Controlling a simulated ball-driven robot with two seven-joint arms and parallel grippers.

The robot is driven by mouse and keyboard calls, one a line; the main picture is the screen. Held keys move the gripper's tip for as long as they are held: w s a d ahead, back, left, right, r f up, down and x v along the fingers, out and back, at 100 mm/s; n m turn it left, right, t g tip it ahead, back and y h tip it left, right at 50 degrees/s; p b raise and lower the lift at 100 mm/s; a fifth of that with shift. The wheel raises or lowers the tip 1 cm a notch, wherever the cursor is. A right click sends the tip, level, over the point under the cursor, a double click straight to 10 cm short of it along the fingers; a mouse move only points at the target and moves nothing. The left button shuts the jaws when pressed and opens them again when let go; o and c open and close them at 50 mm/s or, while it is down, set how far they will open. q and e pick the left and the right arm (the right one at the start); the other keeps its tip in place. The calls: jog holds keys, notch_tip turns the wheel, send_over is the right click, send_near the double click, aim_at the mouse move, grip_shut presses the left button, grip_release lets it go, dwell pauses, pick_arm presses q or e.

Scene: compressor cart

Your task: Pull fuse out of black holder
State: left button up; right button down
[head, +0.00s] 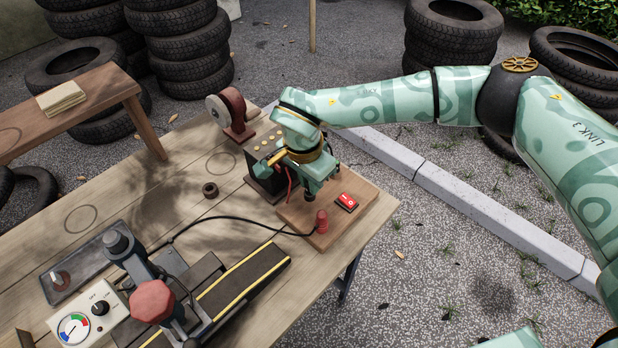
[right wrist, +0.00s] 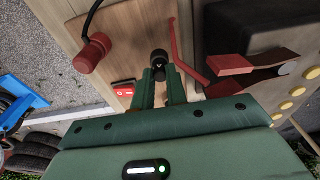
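In the head view this black cylinder is mostly hidden by the gripper. I cannot tell whether the fingers press on it, and I cannot make out the fuse separately. My left gripper is not in view.
A red rocker switch (head: 347,202) and a red plug (head: 321,221) with a black cable sit close to the gripper. A black box (head: 264,183) with a red lever stands left of it. A gauge panel (head: 85,318) and clamp-like device with a red knob (head: 152,301) are at lower left.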

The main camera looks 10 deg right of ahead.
jog(key=shift+r, duration=0.15)
jog(key=shift+r+p, duration=1.3)
jog(key=shift+r, duration=0.35)
